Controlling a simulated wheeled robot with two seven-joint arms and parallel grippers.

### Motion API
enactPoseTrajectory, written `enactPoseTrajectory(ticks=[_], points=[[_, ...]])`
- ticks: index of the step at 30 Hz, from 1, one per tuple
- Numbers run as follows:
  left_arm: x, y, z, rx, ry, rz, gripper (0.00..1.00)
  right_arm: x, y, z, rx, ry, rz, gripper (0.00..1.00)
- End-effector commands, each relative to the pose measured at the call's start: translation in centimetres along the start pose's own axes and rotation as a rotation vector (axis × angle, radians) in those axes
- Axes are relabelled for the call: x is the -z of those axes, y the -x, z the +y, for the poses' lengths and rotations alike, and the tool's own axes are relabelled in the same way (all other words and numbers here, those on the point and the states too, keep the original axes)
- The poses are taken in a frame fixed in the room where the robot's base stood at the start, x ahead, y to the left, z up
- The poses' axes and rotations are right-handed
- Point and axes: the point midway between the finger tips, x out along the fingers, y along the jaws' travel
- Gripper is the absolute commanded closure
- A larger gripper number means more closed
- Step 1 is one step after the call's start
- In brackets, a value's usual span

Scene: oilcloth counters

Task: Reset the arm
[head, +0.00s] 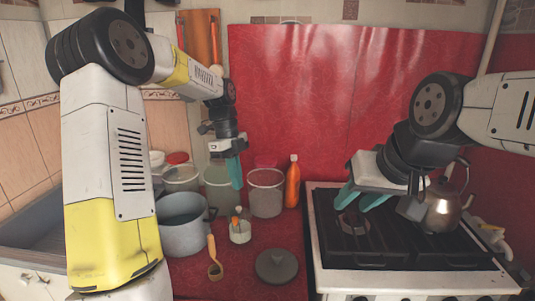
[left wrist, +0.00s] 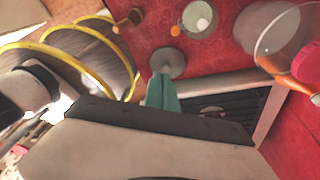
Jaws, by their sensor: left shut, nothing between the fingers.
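My left gripper (head: 234,172) hangs over the red counter (head: 240,275) in the head view, in front of the containers at the back. Its teal fingers are together and empty, pointing down. They also show in the left wrist view (left wrist: 162,92), pressed side by side, with the dark round lid beyond them. My right gripper (head: 362,197) is over the left part of the stove in the head view. Its two teal fingers are apart with nothing visible between them. Both arms are bent and raised.
A grey pot (head: 183,226), wooden spoon (head: 215,268), small jar (head: 240,232) and dark lid (head: 277,267) are on the counter. Clear containers (head: 266,195) and an orange bottle (head: 293,184) stand behind. A metal kettle (head: 442,209) stands on the stove (head: 400,285) beside my right gripper.

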Motion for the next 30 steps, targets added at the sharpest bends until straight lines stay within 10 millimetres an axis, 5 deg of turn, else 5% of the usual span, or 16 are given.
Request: enactPoseTrajectory(ticks=[3, 12, 21, 30], points=[[2.3, 3.0, 2.9, 0.076, 0.261, -0.082, 1.00, 0.0, 0.0, 0.0, 0.000, 0.000, 0.000, 0.64], [7.1, 6.9, 11.0, 0.373, 0.986, -0.097, 1.00, 0.0, 0.0, 0.0, 0.000, 0.000, 0.000, 0.64], [10.8, 6.8, 18.5, 0.661, 1.635, 0.191, 1.00, 0.0, 0.0, 0.0, 0.000, 0.000, 0.000, 0.64], [12.1, 5.7, 21.0, 0.731, 1.899, 0.410, 1.00, 0.0, 0.0, 0.0, 0.000, 0.000, 0.000, 0.64]])
